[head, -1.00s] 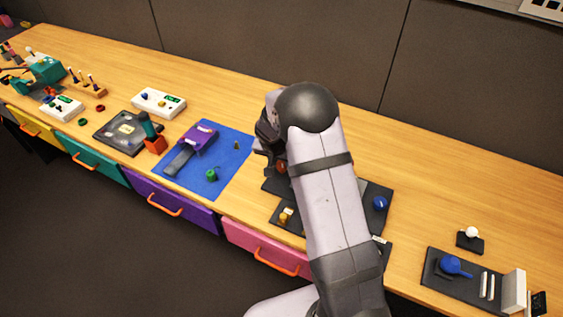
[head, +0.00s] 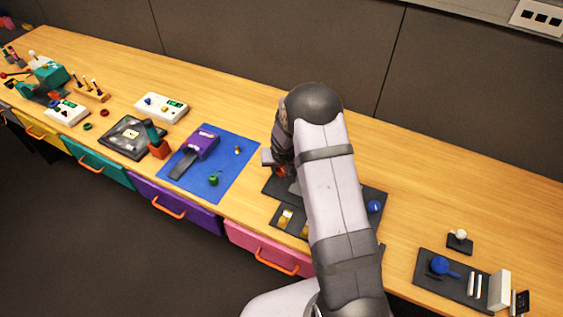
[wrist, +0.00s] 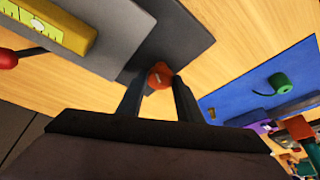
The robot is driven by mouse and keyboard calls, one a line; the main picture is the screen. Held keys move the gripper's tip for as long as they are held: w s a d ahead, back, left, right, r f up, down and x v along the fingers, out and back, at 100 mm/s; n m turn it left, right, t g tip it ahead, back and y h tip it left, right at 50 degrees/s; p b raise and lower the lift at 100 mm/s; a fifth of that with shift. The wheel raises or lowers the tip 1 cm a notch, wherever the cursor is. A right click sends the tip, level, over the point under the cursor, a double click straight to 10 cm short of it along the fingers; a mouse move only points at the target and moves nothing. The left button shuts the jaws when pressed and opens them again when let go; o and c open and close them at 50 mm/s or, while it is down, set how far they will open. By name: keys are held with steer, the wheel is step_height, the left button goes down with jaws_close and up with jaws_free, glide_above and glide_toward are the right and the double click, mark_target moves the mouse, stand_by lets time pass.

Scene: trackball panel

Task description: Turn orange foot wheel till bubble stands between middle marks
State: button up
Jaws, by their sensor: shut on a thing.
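The orange foot wheel (wrist: 160,75) is between my fingertips in the wrist view, at the edge of a dark plate. My gripper (wrist: 158,84) is shut on it. In the head view a little orange of the wheel (head: 281,172) shows beside my gripper, and my arm hides much of the panel. A yellow level bar (wrist: 74,36) with a pale yellow-green vial (wrist: 38,17) is at the upper left of the wrist view, cut off by the frame edge. Dark marks show on the vial, but I cannot tell where the bubble stands between them.
A red knob on a dark rod (wrist: 6,58) lies beside the level bar. A blue mat (head: 237,171) with a green part (head: 213,179) is left of the panel. A blue ball (head: 375,206) is on the panel's right. Bare wood lies behind the panel.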

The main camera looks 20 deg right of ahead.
steer(key=r+p, duration=0.1)
steer(key=p, duration=0.3)
steer(key=shift+n, duration=0.4)
steer(key=p, duration=0.3)
steer(key=shift+w+f+n+p, duration=0.1)
steer(key=shift+f+n+p, duration=0.2)
steer(key=shift+n, duration=0.1)
steer(key=shift+f, duration=0.15)
steer(key=o, duration=1)
steer(key=shift+p+v, duration=0.45)
steer(key=shift+v, duration=3.2)
steer(key=shift+o, duration=0.2)
steer(key=shift+d, duration=0.15)
